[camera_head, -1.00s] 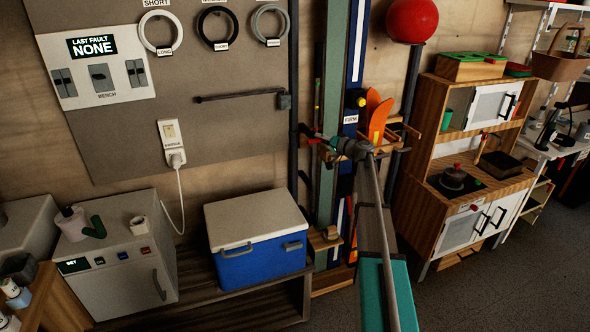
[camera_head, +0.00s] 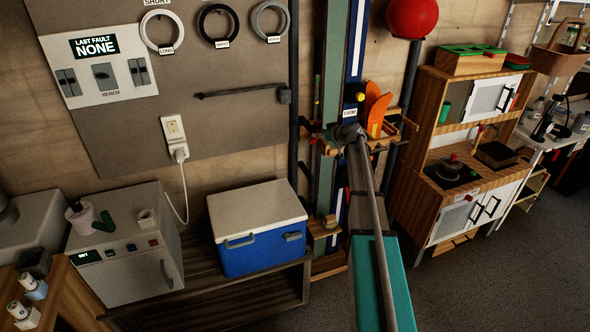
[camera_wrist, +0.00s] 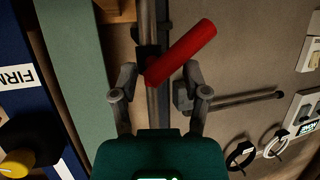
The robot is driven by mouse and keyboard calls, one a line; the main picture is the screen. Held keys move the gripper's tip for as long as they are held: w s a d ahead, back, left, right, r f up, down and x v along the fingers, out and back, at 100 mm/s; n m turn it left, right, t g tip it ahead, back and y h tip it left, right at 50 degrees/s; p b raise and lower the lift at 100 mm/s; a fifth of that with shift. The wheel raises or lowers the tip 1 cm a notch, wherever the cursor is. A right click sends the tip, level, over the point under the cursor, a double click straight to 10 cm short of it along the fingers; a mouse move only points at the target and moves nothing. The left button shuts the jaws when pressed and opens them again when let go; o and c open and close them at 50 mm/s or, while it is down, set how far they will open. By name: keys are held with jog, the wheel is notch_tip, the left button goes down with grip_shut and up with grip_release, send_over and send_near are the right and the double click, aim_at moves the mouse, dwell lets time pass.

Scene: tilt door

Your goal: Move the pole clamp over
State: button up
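The pole clamp shows in the wrist view as a dark collar (camera_wrist: 147,60) on a grey vertical pole (camera_wrist: 155,112), with a thick red handle (camera_wrist: 182,51) slanting up and right from it. My gripper (camera_wrist: 160,73) is open, one finger to each side of the pole, with the lower end of the red handle in line with the gap. I cannot tell whether the fingers touch it.
A horizontal bar (camera_head: 240,92) with an end block (camera_head: 284,96) sits beside the pole; in the wrist view the block (camera_wrist: 183,97) is close to my right finger. Green and blue uprights (camera_head: 330,75) stand right of the pole. A blue cooler (camera_head: 262,250) is below.

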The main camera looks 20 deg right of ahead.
jog(key=p+v, duration=0.5)
jog(key=v, duration=0.8)
jog(key=s+a+f+g+p, duration=0.1)
jog(key=s+a+g, duration=0.1)
jog(key=s+a, duration=0.2)
jog(key=s+a+g+p, duration=0.2)
jog(key=s+a+g, duration=0.1)
jog(key=a, duration=0.8)
jog(key=s+a+f+g+p, duration=0.1)
jog(key=s+a+g+p, duration=0.1)
jog(key=s+a, duration=0.3)
jog(key=shift+s+a+f, duration=0.2)
jog(key=shift+a+f, duration=0.2)
jog(key=shift+a, duration=0.8)
jog(key=w+d+f+m+t+y+b, duration=0.1)
jog(key=w+d+m+t+b, duration=0.3)
jog(key=d+b, duration=0.6)
jog(key=w+d+f+m+t+y+b, duration=0.2)
jog(key=w+d+t+b, duration=0.4)
jog(key=d+b, duration=0.4)
jog(key=w+d+f+m, duration=0.1)
jog(key=d+m, duration=0.1)
jog(key=shift+w+d+f+t, duration=0.25)
jog(key=shift+d+f+t, duration=0.05)
jog(key=shift+d, duration=0.05)
